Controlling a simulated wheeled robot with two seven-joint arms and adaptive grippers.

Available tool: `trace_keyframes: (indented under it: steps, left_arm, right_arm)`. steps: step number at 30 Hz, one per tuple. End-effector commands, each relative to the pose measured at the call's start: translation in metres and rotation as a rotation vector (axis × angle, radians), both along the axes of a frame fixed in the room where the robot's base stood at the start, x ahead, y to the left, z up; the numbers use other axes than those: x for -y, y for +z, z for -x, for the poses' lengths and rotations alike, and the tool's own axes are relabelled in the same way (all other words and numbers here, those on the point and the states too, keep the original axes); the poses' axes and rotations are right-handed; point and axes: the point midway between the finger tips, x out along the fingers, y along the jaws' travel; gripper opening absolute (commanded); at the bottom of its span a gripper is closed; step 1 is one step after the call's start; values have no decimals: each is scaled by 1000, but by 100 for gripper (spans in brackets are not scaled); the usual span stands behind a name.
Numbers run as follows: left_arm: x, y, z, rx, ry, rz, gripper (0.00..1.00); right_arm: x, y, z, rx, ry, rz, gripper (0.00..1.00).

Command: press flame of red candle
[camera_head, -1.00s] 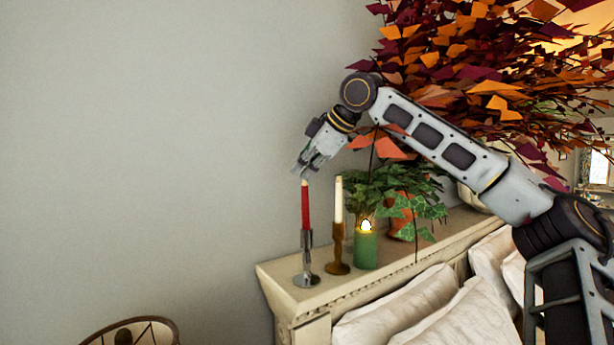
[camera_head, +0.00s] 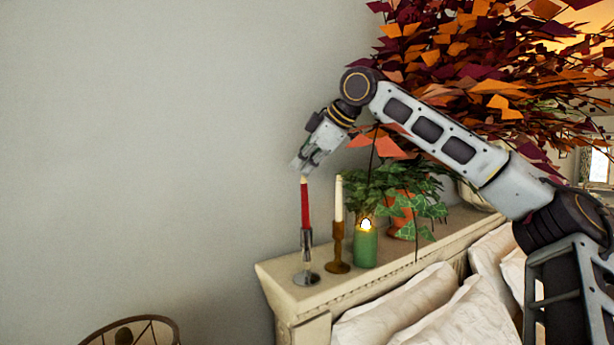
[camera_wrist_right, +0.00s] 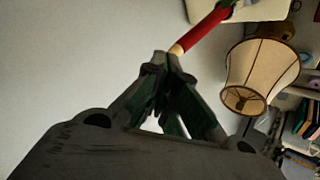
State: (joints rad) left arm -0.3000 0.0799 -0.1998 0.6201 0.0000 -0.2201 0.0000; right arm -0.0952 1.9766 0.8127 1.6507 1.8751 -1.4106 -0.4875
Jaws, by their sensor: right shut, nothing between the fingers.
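The red candle (camera_head: 305,205) stands upright in a silver holder (camera_head: 306,262) at the left end of the headboard ledge. No flame shows on its pale tip. My right gripper (camera_head: 299,170) is shut and empty, pointing down at the tip from just above; whether it touches the tip I cannot tell. In the right wrist view the shut fingertips (camera_wrist_right: 166,58) meet beside the pale tip of the red candle (camera_wrist_right: 206,32). My left gripper is in no view.
A white candle (camera_head: 338,200) in a brown holder and a lit green candle (camera_head: 366,248) stand to the right. Ivy (camera_head: 400,190) and autumn leaves (camera_head: 480,60) are behind my right arm. Pillows (camera_head: 400,305) lie below the ledge (camera_head: 330,292). The wall side at left is clear.

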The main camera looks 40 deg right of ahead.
Motion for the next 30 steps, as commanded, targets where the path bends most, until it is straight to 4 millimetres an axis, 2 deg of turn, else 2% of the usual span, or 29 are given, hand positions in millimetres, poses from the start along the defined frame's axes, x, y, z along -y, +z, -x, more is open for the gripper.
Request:
trace_keyframes:
  steps: [30]
  left_arm:
    - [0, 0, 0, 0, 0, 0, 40]
  right_arm:
    - [0, 57, 0, 0, -1, 1, 0]
